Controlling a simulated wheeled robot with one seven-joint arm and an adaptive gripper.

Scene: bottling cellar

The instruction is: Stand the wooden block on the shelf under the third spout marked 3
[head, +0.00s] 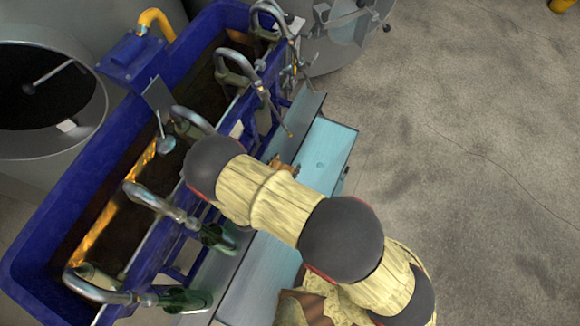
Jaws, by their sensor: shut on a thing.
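The blue filling trough (35,240) carries several curved metal spouts along its right side. The middle spout (190,118) of the row runs behind my arm, so its outlet is hidden. I can read no number marks. The pale blue shelf (320,160) lies below the spouts, and my arm covers its middle. A small orange-brown piece (283,166) shows beside my arm over the shelf; I cannot tell whether it is the wooden block or part of my gripper. My gripper is not clearly visible; my arm hides that area.
Green bottles stand under the two nearest spouts, one (218,238) close to my arm and one (185,300) at the bottom. Far spouts (240,70) hang over the shelf's upper end. A grey tank (340,40) stands behind. Open concrete floor (480,150) lies right.

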